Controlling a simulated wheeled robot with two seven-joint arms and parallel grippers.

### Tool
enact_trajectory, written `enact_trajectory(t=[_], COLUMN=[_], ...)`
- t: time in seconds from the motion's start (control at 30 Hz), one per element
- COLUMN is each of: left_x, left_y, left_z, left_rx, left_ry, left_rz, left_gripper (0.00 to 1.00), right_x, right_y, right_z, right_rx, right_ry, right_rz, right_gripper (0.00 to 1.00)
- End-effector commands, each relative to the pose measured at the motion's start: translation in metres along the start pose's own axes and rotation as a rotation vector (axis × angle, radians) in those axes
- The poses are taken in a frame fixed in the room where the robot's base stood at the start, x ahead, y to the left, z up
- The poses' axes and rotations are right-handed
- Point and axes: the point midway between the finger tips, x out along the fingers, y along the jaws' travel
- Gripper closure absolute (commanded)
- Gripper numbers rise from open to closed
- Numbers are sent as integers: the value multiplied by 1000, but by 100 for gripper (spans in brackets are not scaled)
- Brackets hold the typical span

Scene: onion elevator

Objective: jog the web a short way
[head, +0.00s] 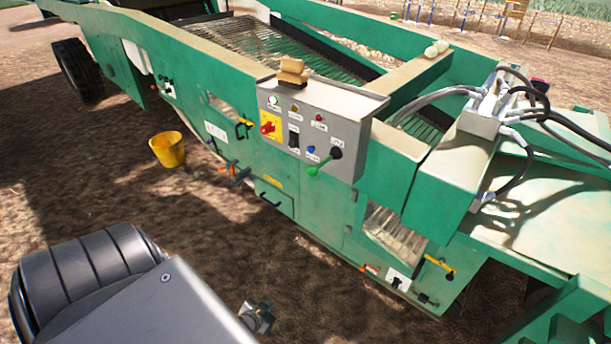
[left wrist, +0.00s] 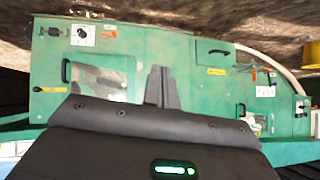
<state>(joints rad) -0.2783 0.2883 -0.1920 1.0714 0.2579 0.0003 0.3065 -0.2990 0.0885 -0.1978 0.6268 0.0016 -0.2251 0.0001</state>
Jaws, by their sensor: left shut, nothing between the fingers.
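The web of metal rods (head: 262,45) runs inside the green machine (head: 215,62), and rods also show through a side window (head: 395,235). My left gripper (head: 260,318) is low in front of the machine, well apart from the control box. In the left wrist view its fingers (left wrist: 161,78) are together and empty, with the green side panels (left wrist: 200,60) behind them. My right gripper is out of view.
A yellow bucket (head: 168,149) hangs or stands beside the machine at left. Tan blocks (head: 292,72) sit on the control box. Cables (head: 505,105) loop over the right end. Bare soil (head: 200,225) in front is clear.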

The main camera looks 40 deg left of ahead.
Motion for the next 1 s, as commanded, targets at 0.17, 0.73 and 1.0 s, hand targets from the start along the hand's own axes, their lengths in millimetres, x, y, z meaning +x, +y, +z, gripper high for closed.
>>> enact_trajectory(t=[0.17,0.73,1.0], left_x=[-11,-161,-160], left_y=[-60,-94,-94], left_z=[-202,-416,-416], left_rx=[-162,-376,-376], left_ry=[543,1238,1235], left_rz=[-20,199,197], left_gripper=[100,100,100], right_x=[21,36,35], right_y=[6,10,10], right_z=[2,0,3], right_rx=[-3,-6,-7], right_ry=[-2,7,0], right_rz=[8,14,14], right_gripper=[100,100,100])
